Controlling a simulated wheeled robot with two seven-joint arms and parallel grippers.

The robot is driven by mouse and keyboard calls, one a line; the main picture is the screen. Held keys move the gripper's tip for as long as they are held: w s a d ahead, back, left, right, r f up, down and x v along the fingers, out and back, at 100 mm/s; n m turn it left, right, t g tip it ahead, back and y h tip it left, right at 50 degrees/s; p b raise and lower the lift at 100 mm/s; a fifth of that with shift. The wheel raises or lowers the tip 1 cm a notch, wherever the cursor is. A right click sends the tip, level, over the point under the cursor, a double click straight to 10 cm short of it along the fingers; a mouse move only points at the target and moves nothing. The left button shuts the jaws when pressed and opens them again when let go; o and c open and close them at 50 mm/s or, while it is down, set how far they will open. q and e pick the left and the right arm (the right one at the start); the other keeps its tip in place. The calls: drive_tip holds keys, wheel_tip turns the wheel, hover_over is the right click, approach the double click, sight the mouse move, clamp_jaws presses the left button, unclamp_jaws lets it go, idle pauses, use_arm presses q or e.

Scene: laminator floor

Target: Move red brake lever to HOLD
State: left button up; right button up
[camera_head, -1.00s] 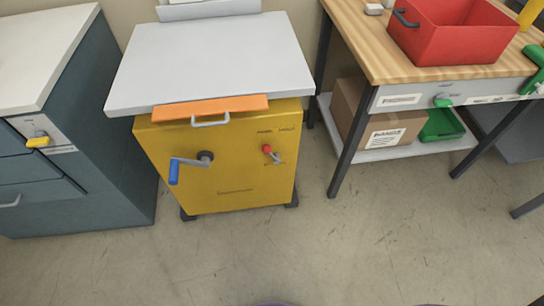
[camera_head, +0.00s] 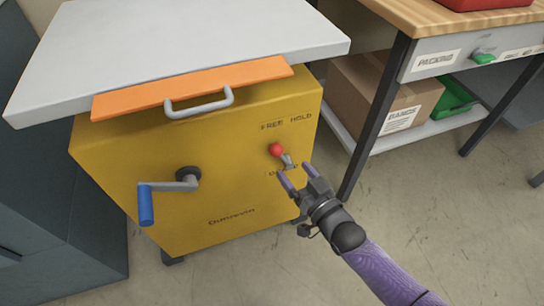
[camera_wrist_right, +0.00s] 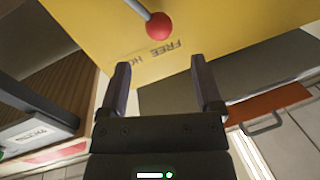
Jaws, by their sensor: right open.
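The red-knobbed brake lever (camera_head: 277,151) is on the front of the yellow machine (camera_head: 240,180), under the words FREE and HOLD. Its knob leans up and left from its pivot, towards the FREE side. My right gripper (camera_head: 294,175) is open and empty, just below and right of the knob, with its fingers towards the panel. In the right wrist view the red knob (camera_wrist_right: 159,26) lies beyond the two spread fingertips (camera_wrist_right: 158,75), not between them. My left gripper is not in view.
A blue-handled crank (camera_head: 147,205) sticks out of the machine's front on the left. An orange flap with a grey handle (camera_head: 200,101) is above. A packing bench (camera_head: 420,60) with a cardboard box (camera_head: 375,100) stands at right. The floor in front is clear.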

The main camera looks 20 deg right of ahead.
sight(280, 154)
drive_tip(key=b+x, duration=0.1)
drive_tip(key=x, duration=0.2)
drive_tip(key=b+x, duration=0.1)
drive_tip(key=x, duration=0.1)
drive_tip(key=shift+w+f+b, duration=0.3)
drive_tip(key=shift+w+f, duration=0.05)
drive_tip(key=shift+w+a+r, duration=0.2)
drive_tip(key=shift+w, duration=0.35)
drive_tip(key=shift+r, duration=0.1)
drive_tip(key=c, duration=0.5)
clamp_jaws()
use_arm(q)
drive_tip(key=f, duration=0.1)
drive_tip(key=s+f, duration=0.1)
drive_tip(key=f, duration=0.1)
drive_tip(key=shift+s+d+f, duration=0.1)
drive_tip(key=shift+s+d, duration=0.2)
